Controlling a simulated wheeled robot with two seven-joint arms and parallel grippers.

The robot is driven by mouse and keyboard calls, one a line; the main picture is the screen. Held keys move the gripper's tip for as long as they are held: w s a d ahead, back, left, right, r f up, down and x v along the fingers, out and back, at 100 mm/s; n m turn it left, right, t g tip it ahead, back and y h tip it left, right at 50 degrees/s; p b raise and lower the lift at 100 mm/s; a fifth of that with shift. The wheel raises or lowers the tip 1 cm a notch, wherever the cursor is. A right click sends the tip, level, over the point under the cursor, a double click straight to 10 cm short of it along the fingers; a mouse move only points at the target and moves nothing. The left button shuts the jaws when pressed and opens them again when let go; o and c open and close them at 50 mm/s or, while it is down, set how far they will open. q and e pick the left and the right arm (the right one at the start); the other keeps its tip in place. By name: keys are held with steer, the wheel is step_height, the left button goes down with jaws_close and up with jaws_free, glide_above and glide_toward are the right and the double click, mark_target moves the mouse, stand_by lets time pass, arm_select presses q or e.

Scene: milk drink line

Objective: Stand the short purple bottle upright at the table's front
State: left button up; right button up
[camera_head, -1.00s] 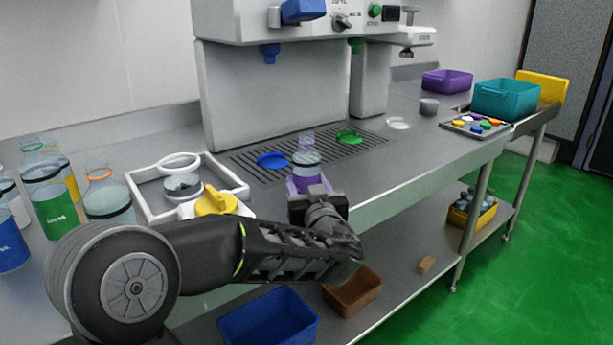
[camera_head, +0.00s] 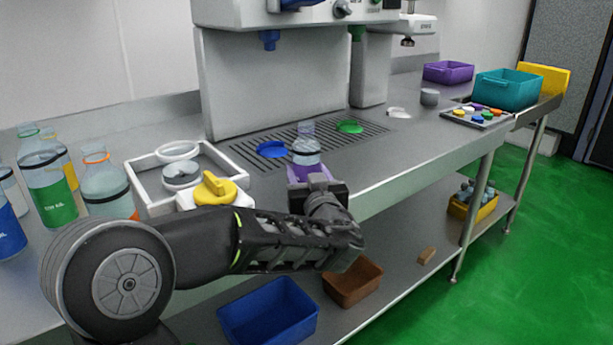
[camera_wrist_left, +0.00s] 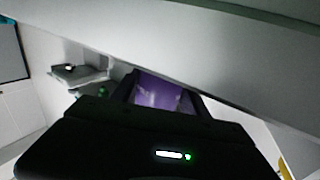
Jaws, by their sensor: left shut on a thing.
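The short purple bottle (camera_head: 307,151) is at the front edge of the table (camera_head: 408,165), in front of the drip grille. It looks upright, with a clear neck, a dark band and a purple lower part. My left gripper (camera_head: 312,180) is shut on its lower part from the front. The left wrist view shows the bottle's purple side (camera_wrist_left: 158,92) between the fingers. The gripper hides the bottle's base, so I cannot tell whether it touches the table. My right gripper is not in view.
A white frame (camera_head: 240,186) with a yellow-handled piece (camera_head: 215,188) stands left of the bottle. Several taller bottles (camera_head: 50,180) stand at the far left. Blue (camera_head: 271,149) and green (camera_head: 349,127) discs lie on the grille (camera_head: 325,140).

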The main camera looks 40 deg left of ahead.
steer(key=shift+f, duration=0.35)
arm_select(q)
steer(key=o, duration=1.9)
steer(key=shift+s+d+f+b, duration=0.1)
steer(key=shift+b, duration=0.3)
steer(key=b+v, duration=0.6)
steer(key=v, duration=0.4)
steer(key=shift+s+d, duration=0.3)
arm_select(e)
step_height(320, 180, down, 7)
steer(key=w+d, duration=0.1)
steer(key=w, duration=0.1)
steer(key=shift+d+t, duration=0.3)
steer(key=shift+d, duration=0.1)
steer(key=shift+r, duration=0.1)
